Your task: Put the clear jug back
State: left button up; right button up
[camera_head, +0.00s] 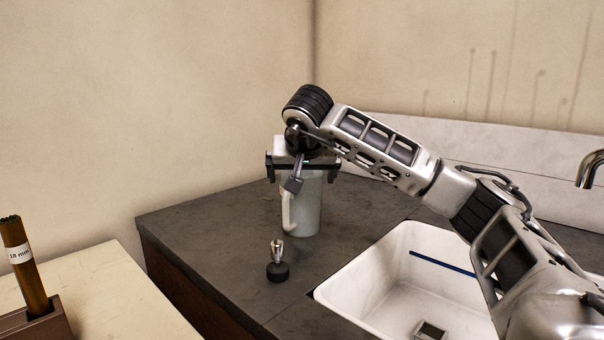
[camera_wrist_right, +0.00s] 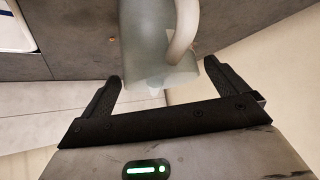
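The clear jug (camera_head: 308,207), a pale translucent vessel with a light handle, stands upright on the dark counter near the back corner. My right gripper (camera_head: 303,178) is at the top of the jug, pointing down, with a finger on either side. In the right wrist view the jug (camera_wrist_right: 150,40) lies between and beyond the open fingers of the right gripper (camera_wrist_right: 162,72), its handle towards the right finger. Gaps show beside the fingers, and no grip is visible. The gripper hides part of the jug's rim in the head view. My left gripper is not in view.
A small metal piece on a black round base (camera_head: 278,270) stands on the counter (camera_head: 215,235) in front of the jug. A white sink (camera_head: 385,285) with a blue strip (camera_head: 442,263) is at right. A pale table (camera_head: 120,290) holds a brown rod (camera_head: 23,270) at left.

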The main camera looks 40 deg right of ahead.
jog(key=p+v, duration=0.1)
jog(key=v, duration=1.1)
jog(key=shift+r, duration=0.15)
